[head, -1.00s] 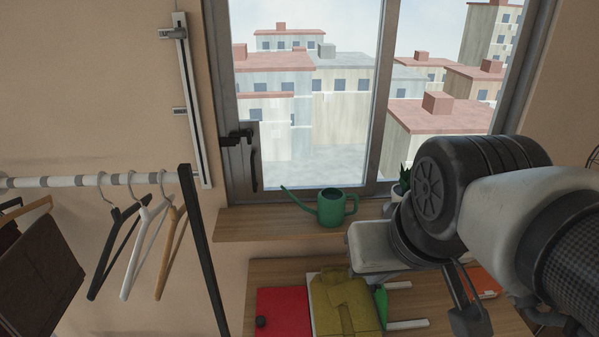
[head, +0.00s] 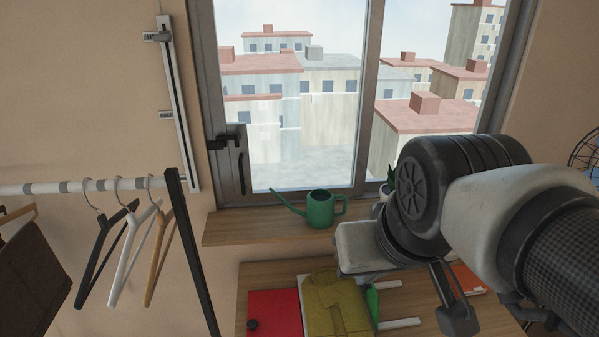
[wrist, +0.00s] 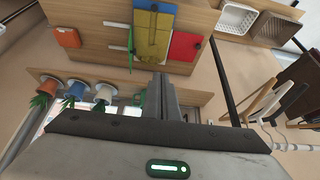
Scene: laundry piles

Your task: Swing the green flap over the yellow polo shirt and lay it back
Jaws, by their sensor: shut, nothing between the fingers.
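The yellow polo shirt (head: 334,308) lies folded into a narrow strip on a folding board on the wooden table. The green flap (head: 371,306) shows as a narrow sliver along the shirt's right side, seen nearly edge-on. In the wrist view the flap (wrist: 130,48) is a thin green strip at the left of the shirt (wrist: 152,38). The red flap (head: 274,314) lies flat on the shirt's other side. My gripper (wrist: 160,82) is shut and empty, apart from the shirt and flap. In the head view it (head: 455,318) hangs right of the flap.
Two white bars (head: 400,323) stick out beyond the green flap. An orange item (head: 467,278) lies further right. A green watering can (head: 320,208) and potted plants (wrist: 75,88) stand on the windowsill. A hanger rail (head: 75,186) is at the left.

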